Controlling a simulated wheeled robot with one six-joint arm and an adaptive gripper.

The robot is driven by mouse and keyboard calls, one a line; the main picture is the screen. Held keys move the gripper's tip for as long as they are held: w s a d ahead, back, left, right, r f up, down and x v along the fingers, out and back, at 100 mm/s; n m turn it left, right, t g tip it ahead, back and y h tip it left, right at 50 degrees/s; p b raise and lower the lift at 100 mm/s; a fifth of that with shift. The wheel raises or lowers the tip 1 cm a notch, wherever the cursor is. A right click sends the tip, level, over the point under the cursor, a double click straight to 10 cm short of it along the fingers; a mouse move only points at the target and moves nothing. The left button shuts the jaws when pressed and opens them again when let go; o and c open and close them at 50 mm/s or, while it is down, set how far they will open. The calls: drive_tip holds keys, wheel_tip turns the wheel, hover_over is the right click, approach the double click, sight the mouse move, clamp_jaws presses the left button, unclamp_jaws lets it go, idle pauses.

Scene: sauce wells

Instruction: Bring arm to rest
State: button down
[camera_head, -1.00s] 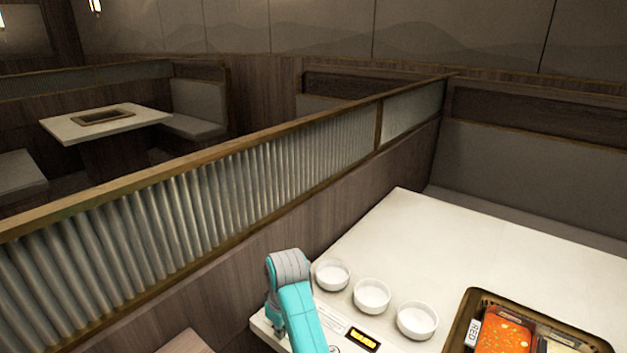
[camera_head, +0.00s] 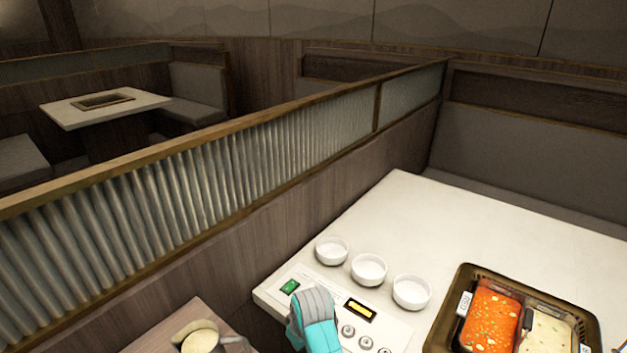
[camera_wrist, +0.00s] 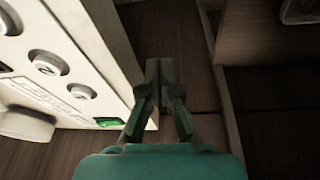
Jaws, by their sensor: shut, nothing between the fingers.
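My gripper (camera_wrist: 159,75) shows in the wrist view with its dark fingers together and nothing between them. It hangs over dark floor beside a white control panel (camera_wrist: 30,35) with knobs, and appears to touch nothing. In the head view part of my turquoise and grey arm (camera_head: 318,325) is at the bottom centre, in front of the panel. I cannot clearly make out the gripper in that view.
Three white bowls (camera_head: 369,269) stand in a row on the white table (camera_head: 430,215). A dark tray (camera_head: 462,300) at lower right holds orange and pale food. A pale-filled cup (camera_head: 200,338) stands on a wooden surface at lower left. A ribbed partition (camera_head: 225,175) runs behind.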

drive_tip(key=s+d+f+m+t, duration=0.2)
drive_tip(key=s+d+f+t, duration=0.1)
drive_tip(key=s+d+f, duration=0.7)
drive_tip(key=s+d+f+m+t, duration=0.1)
drive_tip(key=s+d+t, duration=0.15)
drive_tip(key=s, duration=0.45)
drive_tip(key=s+d+f+m+t, duration=0.1)
drive_tip(key=s+d+m, duration=0.15)
drive_tip(key=s, duration=0.45)
drive_tip(key=s+d+r+m+t+h, duration=0.1)
drive_tip(key=s+d+r+t, duration=0.1)
drive_tip(key=s+r, duration=0.9)
drive_tip(key=s+d+r+m+t, duration=0.2)
drive_tip(key=s+d+r, duration=0.3)
drive_tip(key=s+r, duration=0.7)
drive_tip(key=shift+d+r+t+h, duration=0.15)
drive_tip(key=shift+r+t+h, duration=0.25)
drive_tip(key=shift+t, duration=0.45)
drive_tip(key=shift+m, duration=0.25)
